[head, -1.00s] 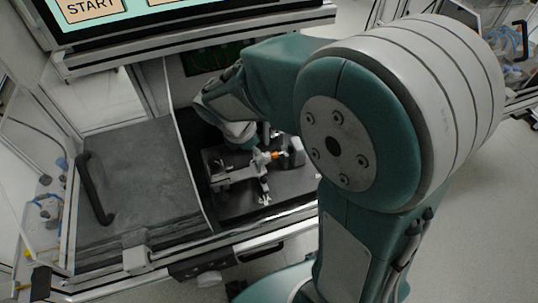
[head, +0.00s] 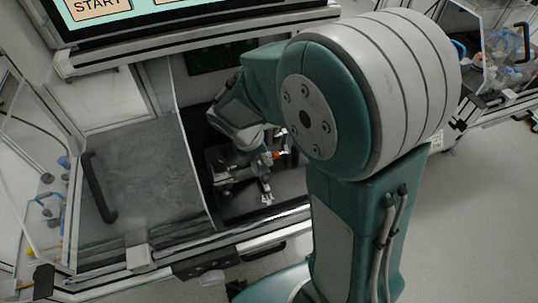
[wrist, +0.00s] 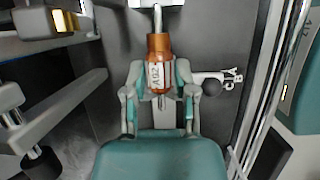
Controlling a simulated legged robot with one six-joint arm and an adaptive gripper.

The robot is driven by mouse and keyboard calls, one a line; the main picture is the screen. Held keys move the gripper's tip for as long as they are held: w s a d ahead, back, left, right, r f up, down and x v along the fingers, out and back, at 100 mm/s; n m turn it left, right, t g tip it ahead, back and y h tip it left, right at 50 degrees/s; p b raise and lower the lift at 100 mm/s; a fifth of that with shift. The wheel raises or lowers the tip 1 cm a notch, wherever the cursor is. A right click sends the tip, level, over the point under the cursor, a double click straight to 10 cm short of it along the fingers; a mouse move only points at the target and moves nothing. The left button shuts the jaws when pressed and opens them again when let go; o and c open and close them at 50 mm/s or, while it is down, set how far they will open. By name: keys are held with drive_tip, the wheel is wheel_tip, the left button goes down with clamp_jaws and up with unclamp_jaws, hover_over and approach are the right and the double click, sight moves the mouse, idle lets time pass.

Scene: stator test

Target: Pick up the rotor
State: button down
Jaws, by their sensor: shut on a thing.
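The rotor (wrist: 158,64) is a copper-coloured cylinder with a white label and a bright metal shaft, seen in the middle of the wrist view. My gripper (wrist: 157,82) has its grey fingers on either side of the rotor body and is shut on it. The rotor's lower end sits between the fingers, and its upper shaft reaches towards a white block (wrist: 152,2) at the top edge. I cannot tell whether the shaft touches that block. In the head view my wrist covers most of the gripper, and a small orange patch (head: 279,154) shows beside it.
A grey bar fixture (wrist: 60,105) stands left of the gripper, with another copper-coloured part (wrist: 66,20) above it. A metal forked piece (wrist: 222,77) is close on the right. In the head view, a panel with a black handle (head: 100,187) bounds the bay on the left.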

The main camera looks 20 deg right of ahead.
drive_tip(key=shift+r, duration=0.15)
drive_tip(key=shift+w+r, duration=0.1)
drive_tip(key=shift+r, duration=0.25)
wheel_tip(320, 180, up, 2)
drive_tip(key=shift+r, duration=0.1)
drive_tip(key=s+d+r, duration=0.3)
drive_tip(key=s+r, duration=0.2)
drive_tip(key=s, duration=0.1)
drive_tip(key=s+d+r, duration=0.3)
drive_tip(key=s+r, duration=0.2)
drive_tip(key=s, duration=0.2)
wheel_tip(320, 180, up, 5)
drive_tip(key=shift+f, duration=0.1)
idle(0.4)
